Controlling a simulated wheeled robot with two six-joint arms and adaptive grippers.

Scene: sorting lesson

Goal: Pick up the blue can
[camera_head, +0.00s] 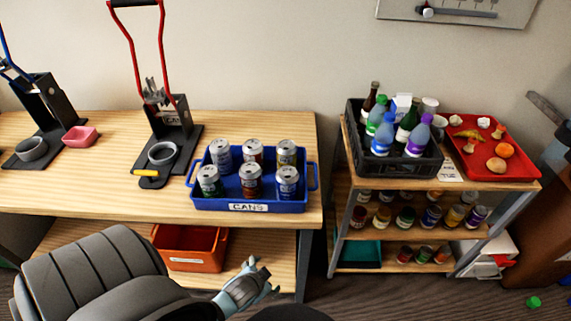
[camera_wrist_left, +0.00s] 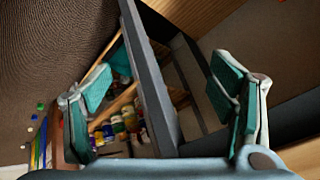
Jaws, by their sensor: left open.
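A blue tray labelled CANS (camera_head: 249,207) stands on the wooden table and holds several upright cans in two rows. A can with a blue label (camera_head: 287,184) stands at the front right of the tray. Another bluish can (camera_head: 221,157) stands at the back left; its shade is hard to tell. My left gripper (camera_head: 263,281) is below and in front of the table edge, apart from the tray. In the left wrist view its two teal-padded fingers (camera_wrist_left: 165,100) are wide apart with nothing between them. No can tray shows there. My right gripper is not in view.
Two can crushers (camera_head: 170,120) stand on the table left of the tray. An orange bin (camera_head: 190,247) sits on the shelf below. To the right, a shelf cart carries a black crate of bottles (camera_head: 357,135) and a red tray (camera_head: 520,160).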

